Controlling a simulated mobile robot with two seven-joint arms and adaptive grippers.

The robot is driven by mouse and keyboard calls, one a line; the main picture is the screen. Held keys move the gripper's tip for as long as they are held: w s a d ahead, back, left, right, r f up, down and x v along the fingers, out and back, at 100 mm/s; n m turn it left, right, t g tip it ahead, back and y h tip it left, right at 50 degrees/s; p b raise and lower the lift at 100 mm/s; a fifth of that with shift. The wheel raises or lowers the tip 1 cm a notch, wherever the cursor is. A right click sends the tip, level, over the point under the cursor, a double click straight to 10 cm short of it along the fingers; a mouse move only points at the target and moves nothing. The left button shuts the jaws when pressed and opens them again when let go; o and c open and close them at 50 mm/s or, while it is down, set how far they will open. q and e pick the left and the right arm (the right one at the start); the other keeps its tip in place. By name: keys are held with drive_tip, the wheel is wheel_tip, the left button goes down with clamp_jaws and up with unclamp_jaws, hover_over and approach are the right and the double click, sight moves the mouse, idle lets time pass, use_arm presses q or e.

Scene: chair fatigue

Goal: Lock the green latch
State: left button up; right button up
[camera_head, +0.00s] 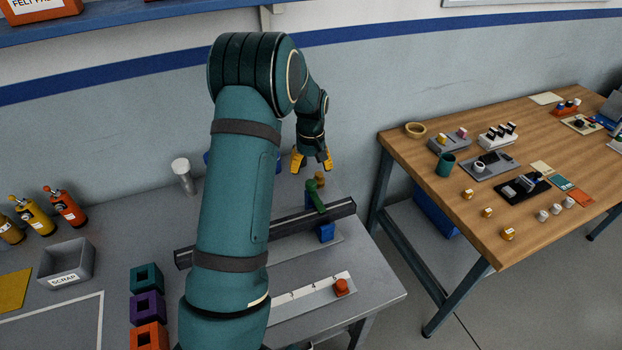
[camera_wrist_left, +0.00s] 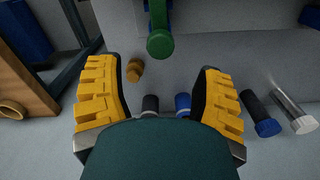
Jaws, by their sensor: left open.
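The green latch (camera_head: 315,196) sits on a dark rail (camera_head: 342,209) on the grey bench, and its rounded green end shows at the top middle of the left wrist view (camera_wrist_left: 160,42). My left gripper (camera_head: 312,162) is above and just behind the latch in the head view. Its yellow fingers are spread apart with nothing between them, and it also shows in the left wrist view (camera_wrist_left: 158,75). The gripper appears apart from the latch. My left arm hides part of the rail and bench. My right gripper is not seen.
A blue block (camera_head: 326,232) sits by the rail, and a brown knob (camera_wrist_left: 134,70) lies near the latch. A red knob (camera_head: 341,287) is on a white scale strip. A scrap bin (camera_head: 66,262) stands left. A wooden table (camera_head: 480,215) with small parts is right.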

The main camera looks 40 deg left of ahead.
use_arm(q)
drive_tip(key=shift+r, duration=2.5)
